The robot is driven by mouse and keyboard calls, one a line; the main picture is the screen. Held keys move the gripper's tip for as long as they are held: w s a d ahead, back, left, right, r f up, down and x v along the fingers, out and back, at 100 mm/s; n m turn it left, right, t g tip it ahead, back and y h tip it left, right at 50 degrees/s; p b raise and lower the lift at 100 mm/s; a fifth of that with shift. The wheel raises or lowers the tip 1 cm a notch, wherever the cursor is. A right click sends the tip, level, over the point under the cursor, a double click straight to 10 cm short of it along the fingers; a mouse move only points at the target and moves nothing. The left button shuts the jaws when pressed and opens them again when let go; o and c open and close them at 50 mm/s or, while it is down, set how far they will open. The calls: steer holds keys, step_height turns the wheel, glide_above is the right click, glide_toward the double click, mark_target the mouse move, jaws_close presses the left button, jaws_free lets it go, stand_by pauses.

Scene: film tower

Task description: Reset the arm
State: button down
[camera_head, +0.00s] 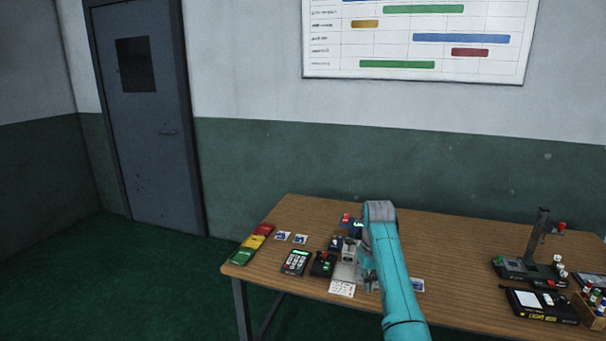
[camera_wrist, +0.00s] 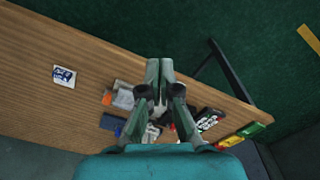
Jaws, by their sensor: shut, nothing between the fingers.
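My teal arm (camera_head: 398,285) reaches over the wooden table (camera_head: 450,230) in the head view. My gripper (camera_wrist: 160,68) is shut and empty in the wrist view, its two grey fingers together above the table. In the head view the gripper is partly hidden behind and beside the arm, near a grey device (camera_head: 347,262). That device is partly covered, and I cannot tell whether the gripper touches it.
A keypad device (camera_head: 295,262), a black box with a red knob (camera_head: 322,264) and red, yellow and green pieces (camera_head: 251,243) lie left. A black stand (camera_head: 537,240), a dark case (camera_head: 540,305) and a wooden box (camera_head: 588,309) stand right. The table between is mostly clear.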

steer(key=s+f+t, duration=0.2)
steer(key=s+f, duration=0.3)
steer(key=f, duration=0.8)
steer(key=s+f+t, duration=0.1)
steer(key=s+f, duration=0.4)
steer(key=f, duration=0.7)
steer(key=s+f+t, duration=0.1)
steer(key=s+f, duration=0.3)
steer(key=s, duration=0.3)
steer(key=s+f+m+t, duration=0.1)
steer(key=s+f+t, duration=0.15)
steer(key=s, duration=0.45)
steer(key=s+f+t, duration=0.1)
steer(key=s+f, duration=0.3)
steer(key=s, duration=0.3)
steer(key=s+r+t, duration=0.2)
steer(key=s+r, duration=0.2)
steer(key=s, duration=0.7)
steer(key=s+r+t, duration=0.1)
steer(key=s+r, duration=0.3)
steer(key=s, duration=0.6)
steer(key=s+r+t, duration=0.2)
steer(key=s+r, duration=0.5)
steer(key=r, duration=0.4)
steer(key=s+r+m+t, duration=0.1)
steer(key=s+r+t, duration=0.1)
steer(key=s+r, duration=0.5)
step_height(320, 180, up, 4)
steer(key=shift+s+f, duration=0.1)
steer(key=shift+s, duration=0.25)
